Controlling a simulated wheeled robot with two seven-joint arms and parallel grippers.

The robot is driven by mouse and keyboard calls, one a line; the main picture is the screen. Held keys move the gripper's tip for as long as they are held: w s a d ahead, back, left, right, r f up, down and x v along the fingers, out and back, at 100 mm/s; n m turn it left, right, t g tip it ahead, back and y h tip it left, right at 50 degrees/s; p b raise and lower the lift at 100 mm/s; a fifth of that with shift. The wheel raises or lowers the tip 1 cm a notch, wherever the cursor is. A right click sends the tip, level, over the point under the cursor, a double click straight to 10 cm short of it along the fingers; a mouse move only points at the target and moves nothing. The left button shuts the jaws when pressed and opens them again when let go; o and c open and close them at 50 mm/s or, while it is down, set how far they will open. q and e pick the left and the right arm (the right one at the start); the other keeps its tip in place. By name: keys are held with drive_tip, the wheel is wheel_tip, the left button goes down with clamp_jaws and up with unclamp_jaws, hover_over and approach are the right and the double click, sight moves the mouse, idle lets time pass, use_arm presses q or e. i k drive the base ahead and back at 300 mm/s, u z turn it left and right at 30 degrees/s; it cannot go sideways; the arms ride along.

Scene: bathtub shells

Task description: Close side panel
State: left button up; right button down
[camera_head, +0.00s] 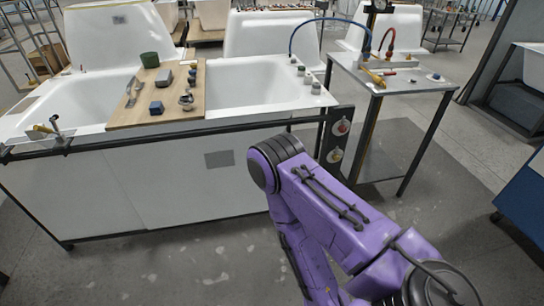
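A white bathtub (260,83) stands ahead in a dark frame. Its long white side panel (165,182) faces me, with a small grey plate (219,159) on it. I cannot tell from this view whether the panel is fully seated. My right arm, purple, reaches in from the lower right and bends in front of the panel's right part. It hides part of the panel and the floor. Neither of my grippers shows; the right arm's far end runs down out of the picture.
A metal side table (392,80) with hoses stands at the right. A blue cabinet (524,200) is at the right edge. Floor at left front is clear.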

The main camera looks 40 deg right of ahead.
sight(189, 180)
drive_tip(key=z, duration=0.45)
drive_tip(key=i, duration=1.3)
drive_tip(key=u, duration=0.05)
